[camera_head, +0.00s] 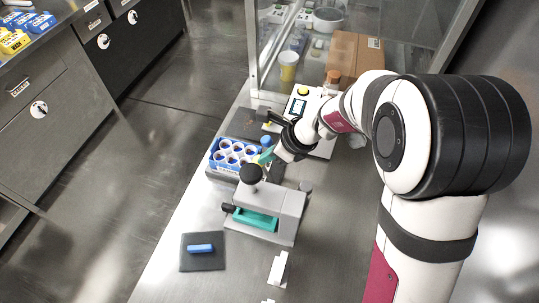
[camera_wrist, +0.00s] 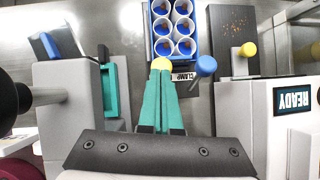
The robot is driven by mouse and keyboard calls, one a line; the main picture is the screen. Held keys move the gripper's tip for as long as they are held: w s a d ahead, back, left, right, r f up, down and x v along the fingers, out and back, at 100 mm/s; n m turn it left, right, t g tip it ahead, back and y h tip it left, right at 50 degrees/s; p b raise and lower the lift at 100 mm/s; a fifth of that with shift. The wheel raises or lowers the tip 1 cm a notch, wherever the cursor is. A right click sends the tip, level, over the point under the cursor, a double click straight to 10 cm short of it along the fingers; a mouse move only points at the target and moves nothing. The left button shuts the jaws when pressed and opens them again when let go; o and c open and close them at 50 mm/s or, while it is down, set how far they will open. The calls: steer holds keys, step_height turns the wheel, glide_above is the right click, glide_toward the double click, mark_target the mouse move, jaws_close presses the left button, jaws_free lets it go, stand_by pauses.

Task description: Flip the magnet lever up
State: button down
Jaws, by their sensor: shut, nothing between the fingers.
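My gripper (camera_wrist: 160,78) has teal fingers held together with nothing between them. In the head view its fingertips (camera_head: 265,156) are beside the blue tube rack (camera_head: 214,152). In the wrist view a yellow ball knob (camera_wrist: 162,63) shows right at the fingertips, partly hidden by them; I cannot tell whether they touch. A blue ball knob (camera_wrist: 206,65) is just to the right, next to a label reading CLAMP (camera_wrist: 184,76). Another yellow knob (camera_wrist: 248,48) stands on a dark plate at the right. No label naming the magnet is legible, so I cannot tell which knob is its lever.
A grey device with a teal tray (camera_head: 255,217) and black knob (camera_head: 250,174) stands close below the rack. A READY unit (camera_wrist: 295,125) is at the right of the wrist view.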

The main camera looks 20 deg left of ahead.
stand_by(0.4)
steer(key=a+r+v, duration=0.1)
steer(key=a+v, duration=0.1)
steer(key=v, duration=0.7)
steer(key=shift+d+r, duration=0.25)
steer(key=shift+r, duration=0.15)
